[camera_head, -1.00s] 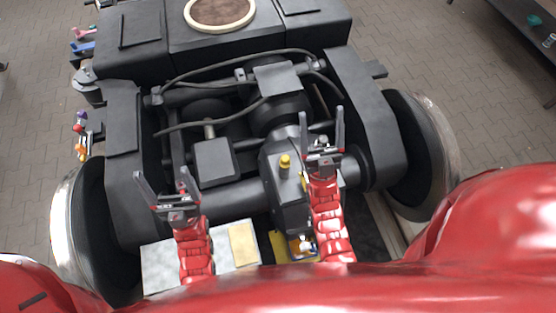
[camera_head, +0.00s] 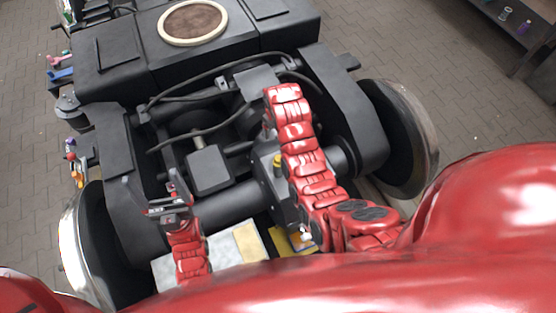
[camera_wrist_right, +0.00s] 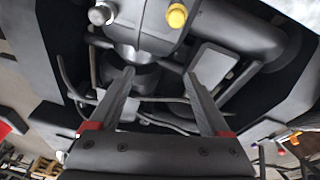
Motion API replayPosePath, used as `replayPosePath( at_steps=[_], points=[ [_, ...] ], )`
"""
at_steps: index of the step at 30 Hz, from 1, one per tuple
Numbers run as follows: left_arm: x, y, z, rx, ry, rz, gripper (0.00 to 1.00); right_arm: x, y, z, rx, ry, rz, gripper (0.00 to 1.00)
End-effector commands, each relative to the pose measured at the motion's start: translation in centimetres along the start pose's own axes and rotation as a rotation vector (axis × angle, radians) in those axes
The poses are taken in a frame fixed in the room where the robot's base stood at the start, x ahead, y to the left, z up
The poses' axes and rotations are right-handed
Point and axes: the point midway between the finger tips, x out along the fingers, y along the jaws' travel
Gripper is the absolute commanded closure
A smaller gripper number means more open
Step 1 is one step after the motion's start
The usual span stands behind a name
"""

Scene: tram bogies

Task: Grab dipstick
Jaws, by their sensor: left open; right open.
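A yellow knob (camera_head: 278,160), likely the dipstick's top, sits on the dark gearbox housing (camera_head: 284,205) in the middle of the bogie. The yellow knob also shows in the right wrist view (camera_wrist_right: 177,15) at the top, beside a round metal plug (camera_wrist_right: 102,13). My right gripper (camera_wrist_right: 160,74) is open and empty, with the knob beyond its fingertips and above them in that picture. In the head view my right arm hides most of its gripper. My left gripper (camera_head: 150,184) is open and empty, left of the housing over the bogie frame.
The bogie's dark frame, axle (camera_head: 230,205) and cables (camera_head: 200,128) surround the housing. Large wheels stand left (camera_head: 85,250) and right (camera_head: 405,135). A light panel (camera_head: 228,250) and a yellow piece (camera_head: 290,243) lie in front. Small coloured tools hang at the far left.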

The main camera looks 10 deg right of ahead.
Motion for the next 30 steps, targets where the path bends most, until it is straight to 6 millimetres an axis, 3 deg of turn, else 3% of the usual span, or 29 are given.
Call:
replayPosePath(
  at_steps=[3, 8, 14, 26, 27, 30],
  points=[
    [0.5, 0.0, -0.1, 0.000, 0.000, 0.000, 0.12, -1.6, -1.0, 1.9, -0.023, -0.124, -0.055, 0.19],
    [0.1, 0.0, 0.0, 0.000, 0.000, 0.000, 0.12, -2.0, -1.7, 3.2, -0.035, -0.194, -0.087, 0.19],
    [-2.6, 0.1, 0.5, 0.000, 0.000, 0.000, 0.12, 0.8, -2.0, 3.8, -0.037, -0.198, -0.088, 0.19],
    [-10.2, 0.5, 1.7, 0.000, 0.000, 0.000, 0.12, 8.4, -2.6, 5.2, -0.035, -0.195, -0.087, 0.19],
    [-8.8, 0.4, 1.5, 0.000, -0.001, 0.000, 0.12, 7.9, -2.5, 5.2, -0.034, -0.198, -0.088, 0.19],
    [-8.2, 0.4, 1.4, 0.000, 0.001, 0.000, 0.12, 9.0, -2.6, 5.4, -0.034, -0.196, -0.088, 0.19]
  ],
)
